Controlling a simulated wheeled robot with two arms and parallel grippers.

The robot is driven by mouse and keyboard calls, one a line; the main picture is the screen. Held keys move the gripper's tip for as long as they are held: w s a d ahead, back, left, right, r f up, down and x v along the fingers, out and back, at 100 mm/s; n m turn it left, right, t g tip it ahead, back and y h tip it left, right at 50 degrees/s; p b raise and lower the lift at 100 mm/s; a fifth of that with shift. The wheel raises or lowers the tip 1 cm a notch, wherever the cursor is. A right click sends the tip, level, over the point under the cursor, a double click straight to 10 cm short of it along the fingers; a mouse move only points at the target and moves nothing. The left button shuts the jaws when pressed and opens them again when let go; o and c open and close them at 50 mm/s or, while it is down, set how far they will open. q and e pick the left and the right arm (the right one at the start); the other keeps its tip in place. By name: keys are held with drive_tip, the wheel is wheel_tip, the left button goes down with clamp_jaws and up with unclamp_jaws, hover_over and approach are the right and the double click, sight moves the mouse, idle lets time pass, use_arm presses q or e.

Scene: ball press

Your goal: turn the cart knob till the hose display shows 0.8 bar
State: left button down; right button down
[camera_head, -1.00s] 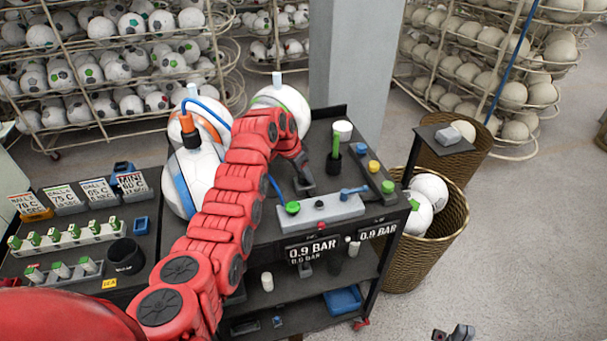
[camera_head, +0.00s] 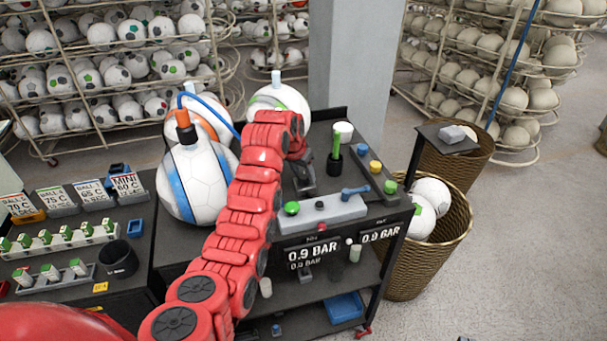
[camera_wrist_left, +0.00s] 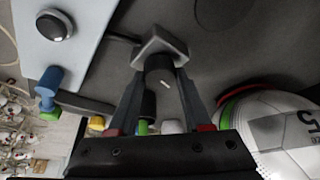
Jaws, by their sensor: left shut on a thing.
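My left gripper (camera_head: 304,184) reaches down to the top of the dark cart (camera_head: 258,235). In the left wrist view its two fingers (camera_wrist_left: 160,72) are shut around a dark round knob (camera_wrist_left: 158,66) with a white mark, in front of a grey square block (camera_wrist_left: 160,42). My arm mostly hides the knob in the head view. My right gripper is not in view.
A grey panel (camera_head: 335,212) with a green button (camera_head: 292,208) and a blue lever (camera_head: 354,191) lies near the front edge. A white-and-blue ball (camera_head: 200,182) stands left of my arm. A wicker basket (camera_head: 425,262) with balls stands right of the cart.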

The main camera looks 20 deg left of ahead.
sight(304, 174)
use_arm(q)
drive_tip(key=shift+c, duration=1.7)
unclamp_jaws()
drive_tip(key=shift+r, duration=0.1)
drive_tip(key=shift+s+r+b, duration=0.1)
drive_tip(key=shift+r+b, duration=0.25)
drive_tip(key=v, duration=0.3)
drive_tip(key=shift+a+r+b, duration=0.1)
drive_tip(key=shift+r+b, duration=0.1)
drive_tip(key=shift+b, duration=0.15)
drive_tip(key=p+v, duration=0.3)
drive_tip(key=v, duration=1)
drive_tip(key=shift+s, duration=0.25)
